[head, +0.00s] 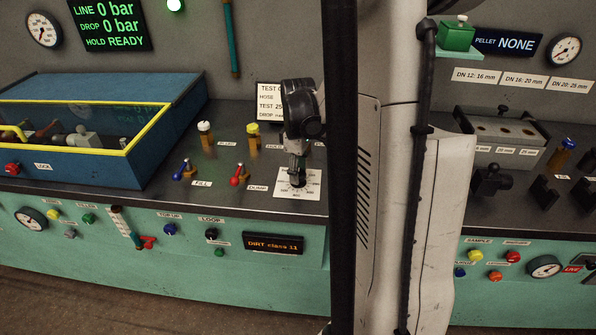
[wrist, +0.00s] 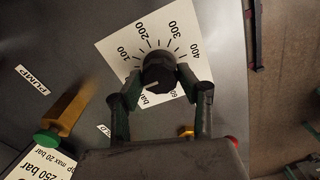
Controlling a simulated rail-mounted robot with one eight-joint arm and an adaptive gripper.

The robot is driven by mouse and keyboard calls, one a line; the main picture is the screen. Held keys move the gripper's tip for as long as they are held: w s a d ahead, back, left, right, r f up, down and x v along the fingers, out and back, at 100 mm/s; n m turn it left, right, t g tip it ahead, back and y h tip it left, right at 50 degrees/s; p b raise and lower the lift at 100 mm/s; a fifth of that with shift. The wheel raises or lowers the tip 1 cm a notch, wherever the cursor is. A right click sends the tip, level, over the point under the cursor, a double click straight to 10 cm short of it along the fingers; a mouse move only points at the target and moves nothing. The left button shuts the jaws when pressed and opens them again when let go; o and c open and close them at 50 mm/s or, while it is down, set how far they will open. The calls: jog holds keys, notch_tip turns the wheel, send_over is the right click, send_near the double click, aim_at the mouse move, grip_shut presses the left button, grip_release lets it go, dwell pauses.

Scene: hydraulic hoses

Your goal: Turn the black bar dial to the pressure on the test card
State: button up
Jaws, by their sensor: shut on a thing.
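The black bar dial (wrist: 158,70) sits on a white scale plate (wrist: 122,42) with ticks and the numbers 100, 200, 300 and 400 readable. My gripper (wrist: 159,78) is shut on the dial, one finger on each side of it. A small pale mark shows on the dial's near face; I cannot tell the set value. In the head view my gripper (head: 297,178) points down over the scale plate (head: 285,189) and hides the dial. The test card (head: 268,101) stands behind, partly hidden by my arm; in the wrist view the card (wrist: 40,163) reads 250 bar and max 20 bar.
Left of the dial stand a red-tipped lever (head: 239,175), a blue-tipped lever (head: 184,170) and yellow-topped (head: 253,135) and white-topped posts (head: 205,134). A blue box with a yellow-edged lid (head: 160,130) is further left. The display (head: 109,24) reads 0 bar and HOLD READY.

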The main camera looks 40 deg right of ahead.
jog(key=shift+m, duration=0.3)
jog(key=m+b, duration=0.2)
jog(key=m, duration=0.3)
jog(key=m+b, duration=0.1)
jog(key=m, duration=0.4)
jog(key=shift+m, duration=0.4)
jog(key=m+b, duration=0.1)
jog(key=m, duration=0.4)
jog(key=shift+m, duration=0.3)
jog(key=m, duration=0.5)
jog(key=shift+d+b, duration=0.1)
jog(key=shift+b, duration=0.25)
jog(key=shift+m, duration=0.4)
jog(key=o, duration=1.1)
jog(key=shift+o, duration=0.2)
